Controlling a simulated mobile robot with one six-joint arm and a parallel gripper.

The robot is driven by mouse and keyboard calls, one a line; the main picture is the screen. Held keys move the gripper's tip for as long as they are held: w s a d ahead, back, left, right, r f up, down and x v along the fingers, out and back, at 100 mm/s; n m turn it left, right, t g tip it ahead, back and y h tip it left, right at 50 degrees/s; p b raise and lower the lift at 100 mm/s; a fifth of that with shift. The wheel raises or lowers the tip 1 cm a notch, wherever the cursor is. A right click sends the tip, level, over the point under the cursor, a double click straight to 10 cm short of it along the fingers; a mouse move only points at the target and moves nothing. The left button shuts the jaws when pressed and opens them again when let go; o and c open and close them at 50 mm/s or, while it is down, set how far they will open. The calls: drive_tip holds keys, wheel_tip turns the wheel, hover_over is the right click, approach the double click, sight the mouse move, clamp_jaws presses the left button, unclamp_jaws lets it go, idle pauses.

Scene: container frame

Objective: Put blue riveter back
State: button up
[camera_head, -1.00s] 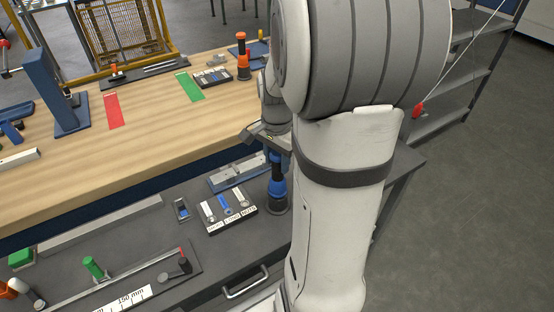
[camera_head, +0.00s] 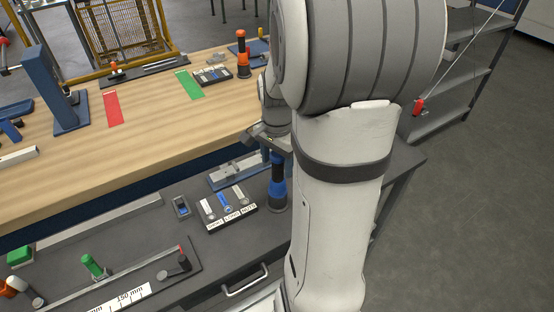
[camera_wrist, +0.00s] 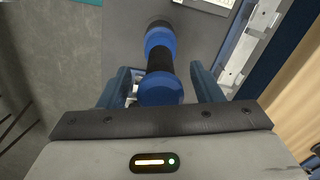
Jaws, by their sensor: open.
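The blue riveter (camera_head: 278,190), a blue and black cylinder-like tool, stands upright on the grey lower table, close beside my arm. My gripper (camera_head: 266,136) is just above its upper end in the head view, partly hidden by my arm. In the wrist view the riveter (camera_wrist: 161,88) lies between the two blue fingers of my gripper (camera_wrist: 161,72). The fingers are open, with a visible gap on both sides of it. Its lower end points away from the wrist camera.
A labelled tray (camera_head: 228,212) with several small parts and a blue-grey fixture (camera_head: 236,172) sit left of the riveter. An orange and black tool (camera_head: 243,55) stands on the wooden workbench (camera_head: 150,125). A grey shelf (camera_head: 460,75) is at right.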

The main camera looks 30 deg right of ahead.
wheel_tip(320, 180, up, 12)
drive_tip(key=shift+r, duration=0.1)
drive_tip(key=s+a+f+n+t, duration=0.3)
drive_tip(key=s+a+n, duration=0.7)
drive_tip(key=a+n, duration=0.4)
drive_tip(key=shift+s, duration=0.15)
drive_tip(key=shift+f, duration=0.1)
